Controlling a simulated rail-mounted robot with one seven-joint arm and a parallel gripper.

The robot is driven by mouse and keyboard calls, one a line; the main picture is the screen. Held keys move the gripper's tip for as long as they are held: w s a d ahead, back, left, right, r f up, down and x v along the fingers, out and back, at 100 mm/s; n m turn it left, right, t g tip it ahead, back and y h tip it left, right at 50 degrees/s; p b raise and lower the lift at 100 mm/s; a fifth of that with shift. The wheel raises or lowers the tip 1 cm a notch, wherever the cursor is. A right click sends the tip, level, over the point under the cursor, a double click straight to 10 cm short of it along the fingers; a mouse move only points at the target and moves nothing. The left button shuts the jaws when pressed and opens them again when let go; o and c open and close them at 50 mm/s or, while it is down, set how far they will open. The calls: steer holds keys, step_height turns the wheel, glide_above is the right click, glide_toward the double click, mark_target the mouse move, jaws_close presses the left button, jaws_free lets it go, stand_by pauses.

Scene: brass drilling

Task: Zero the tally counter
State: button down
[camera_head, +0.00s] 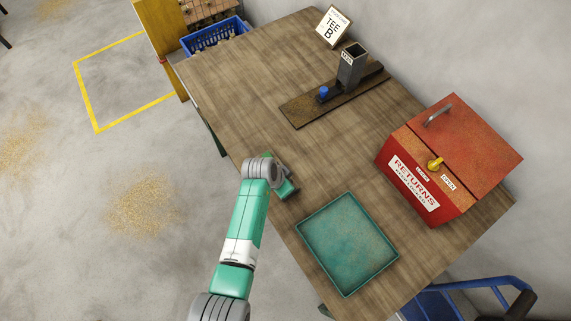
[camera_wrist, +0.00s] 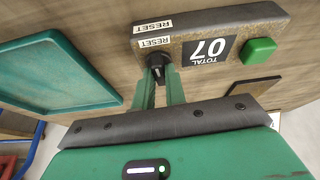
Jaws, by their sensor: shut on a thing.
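The tally counter (camera_wrist: 222,30) is a dark-framed box with a worn brown face, upside down in the wrist view. Its display (camera_wrist: 209,50) reads TOTAL 07. A black knob (camera_wrist: 157,60) sits beside two RESET labels, and a green button (camera_wrist: 258,50) is at the other end. My gripper (camera_wrist: 159,72) is shut on the black knob, its green fingers on either side of it. In the head view I cannot make out the counter or the fingertips; my arm is over the table's near edge there.
A teal tray (camera_head: 347,244) lies on the wooden table (camera_head: 245,105), close to my arm. A red RETURNS box (camera_head: 452,205) stands at the right. A dark post (camera_head: 352,62) on a board with a blue knob (camera_head: 323,92) is farther back. The table's middle is clear.

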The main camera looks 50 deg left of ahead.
steer(key=n+y, duration=0.1)
steer(key=n, duration=0.2)
steer(key=n+y+p, duration=0.1)
steer(key=n, duration=0.2)
steer(key=shift+d+r+p, duration=0.1)
steer(key=shift+d+p, duration=0.1)
steer(key=shift+p, duration=0.1)
steer(key=n+g+y, duration=0.1)
steer(key=n, duration=0.2)
steer(key=n+g+y+b, duration=0.1)
steer(key=n, duration=0.2)
steer(key=shift+w+d, duration=0.1)
steer(key=shift+w, duration=0.1)
steer(key=n+b, duration=0.1)
steer(key=n, duration=0.1)
steer(key=n+g+b, duration=0.1)
steer(key=n, duration=0.1)
steer(key=n+g+y+b, duration=0.1)
steer(key=shift+w+f+n, duration=0.15)
steer(key=shift+f+n, duration=0.1)
steer(key=shift+n, duration=0.15)
steer(key=shift+r+n+g+b, duration=0.1)
steer(key=shift+n+g+b, duration=0.8)
steer(key=shift+n+b, duration=1.25)
steer(key=shift+n, duration=0.35)
steer(key=c, duration=1.4)
jaws_free()
steer(key=shift+c, duration=0.2)
steer(key=shift+r, duration=0.1)
